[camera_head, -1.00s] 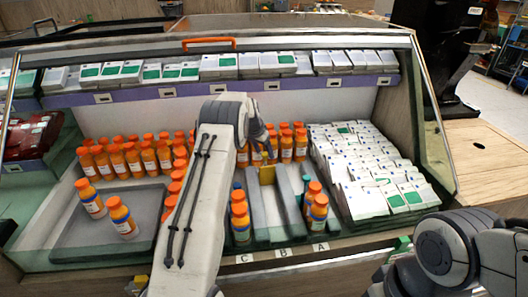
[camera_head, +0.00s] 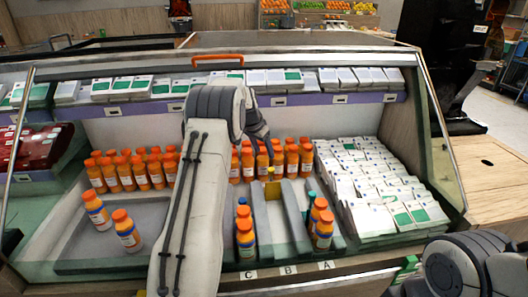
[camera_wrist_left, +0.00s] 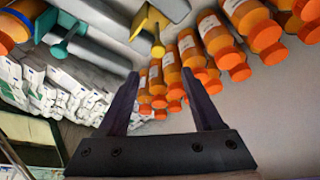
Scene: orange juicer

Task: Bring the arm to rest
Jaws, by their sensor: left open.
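My left arm (camera_head: 190,215) rises from the bottom of the head view and bends over in front of the juice bottles. My left gripper (camera_wrist_left: 162,100) is open in the left wrist view, with nothing between its two dark fingers. In the head view its wrist part (camera_head: 257,122) hangs above the bottles, and the fingers are hard to make out. My right arm (camera_head: 468,268) shows in the lower right corner of the head view; its gripper does not show.
Orange-capped bottles (camera_head: 124,175) stand in rows in the display case. Lanes (camera_head: 297,215) marked C, B and A lie at the front, with bottles in the outer ones. White boxes (camera_head: 365,180) fill the right side. A slanted side frame (camera_head: 437,135) bounds the case.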

